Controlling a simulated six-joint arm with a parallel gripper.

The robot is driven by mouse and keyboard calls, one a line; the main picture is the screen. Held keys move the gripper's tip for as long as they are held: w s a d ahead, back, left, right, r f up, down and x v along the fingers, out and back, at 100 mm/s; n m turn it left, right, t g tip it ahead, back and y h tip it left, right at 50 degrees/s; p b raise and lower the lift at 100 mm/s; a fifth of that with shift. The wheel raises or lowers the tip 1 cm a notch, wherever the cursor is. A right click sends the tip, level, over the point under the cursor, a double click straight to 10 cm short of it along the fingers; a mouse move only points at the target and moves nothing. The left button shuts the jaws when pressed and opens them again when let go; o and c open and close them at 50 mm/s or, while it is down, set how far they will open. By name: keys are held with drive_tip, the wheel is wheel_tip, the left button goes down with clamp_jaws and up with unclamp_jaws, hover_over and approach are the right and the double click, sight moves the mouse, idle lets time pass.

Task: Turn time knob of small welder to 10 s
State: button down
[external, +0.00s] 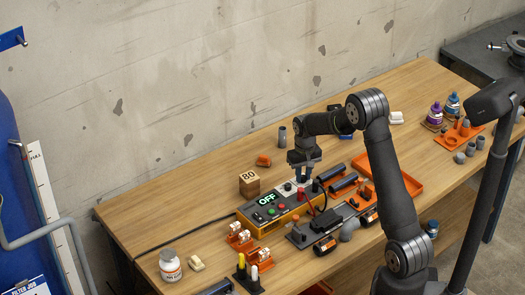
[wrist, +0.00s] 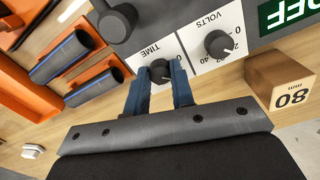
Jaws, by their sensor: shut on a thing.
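The small welder (external: 272,214) is an orange and dark box on the wooden table, with a display reading OFF (wrist: 289,11). In the wrist view its white panel has a dark TIME knob (wrist: 160,72) and, to its right, a VOLTS knob (wrist: 219,44). My gripper (wrist: 160,84) has its blue fingers on either side of the TIME knob and is shut on it. Its fingers hide much of the time scale, so the setting cannot be read. In the external view my gripper (external: 304,176) is over the right end of the welder.
A wooden block marked 80 (external: 249,183) stands beside the welder, near the display. Orange holders with dark pipes (external: 343,185) lie at the welder's right, and an orange tray (external: 400,180) lies beyond them.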

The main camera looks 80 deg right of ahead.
sight(303, 177)
drive_tip(key=c, duration=1.2)
unclamp_jaws()
drive_tip(key=shift+c, duration=0.2)
wheel_tip(303, 177, up, 17)
drive_tip(key=shift+r, duration=0.2)
drive_tip(key=shift+f, duration=0.1)
wheel_tip(303, 177, down, 17)
drive_tip(key=shift+f, duration=0.1)
